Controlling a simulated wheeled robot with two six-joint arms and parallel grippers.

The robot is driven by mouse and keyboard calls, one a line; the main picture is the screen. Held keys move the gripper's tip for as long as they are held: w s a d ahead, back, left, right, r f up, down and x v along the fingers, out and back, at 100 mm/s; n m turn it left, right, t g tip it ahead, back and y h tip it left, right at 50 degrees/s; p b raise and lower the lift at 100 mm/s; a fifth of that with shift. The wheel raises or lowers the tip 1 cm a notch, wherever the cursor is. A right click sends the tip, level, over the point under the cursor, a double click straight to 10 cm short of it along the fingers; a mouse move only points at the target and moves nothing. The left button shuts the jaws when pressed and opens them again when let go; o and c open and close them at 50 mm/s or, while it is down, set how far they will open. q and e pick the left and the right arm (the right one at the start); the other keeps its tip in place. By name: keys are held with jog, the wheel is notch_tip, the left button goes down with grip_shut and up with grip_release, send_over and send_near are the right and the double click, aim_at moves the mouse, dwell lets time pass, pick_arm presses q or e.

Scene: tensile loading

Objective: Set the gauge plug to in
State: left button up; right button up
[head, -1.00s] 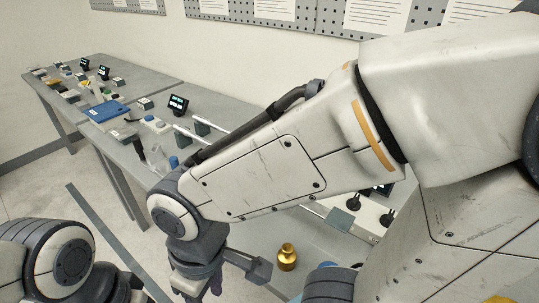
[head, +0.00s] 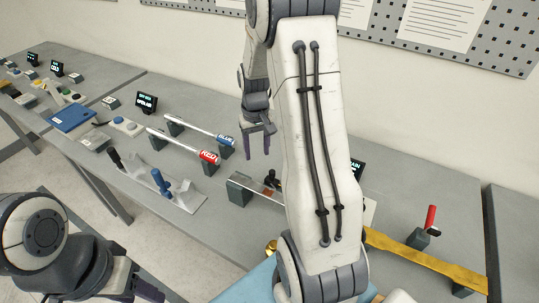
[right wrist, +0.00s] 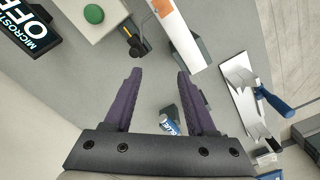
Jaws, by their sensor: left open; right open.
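A small black and orange piece, which looks like the gauge plug (right wrist: 136,45), lies beside a white bar with an orange end (right wrist: 178,35) in the right wrist view. I cannot tell whether it is seated. It shows partly in the head view (head: 271,180), close to my right arm. My right gripper (head: 258,152) is open and empty, pointing down above the bench; its purple fingers (right wrist: 155,85) are apart, below the plug in the right wrist view. A display reading MICROSTRAIN OFF (right wrist: 25,28) is at upper left there. My left gripper (head: 140,288) is open at lower left, off the bench.
Rods with a blue end (head: 224,140) and a red end (head: 209,157) lie on supports left of my right gripper. A plate with a blue handle (head: 160,181) is at the bench's front edge. A green button (right wrist: 93,14) is near the plug. A yellow bar (head: 430,262) lies at right.

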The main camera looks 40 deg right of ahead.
jog(key=m, duration=0.1)
send_near(272, 171)
notch_tip(272, 171, down, 9)
jog(key=p, duration=0.3)
pick_arm(q)
notch_tip(272, 171, up, 4)
jog(key=shift+a+f, duration=0.1)
pick_arm(e)
grip_shut()
dwell(1.1)
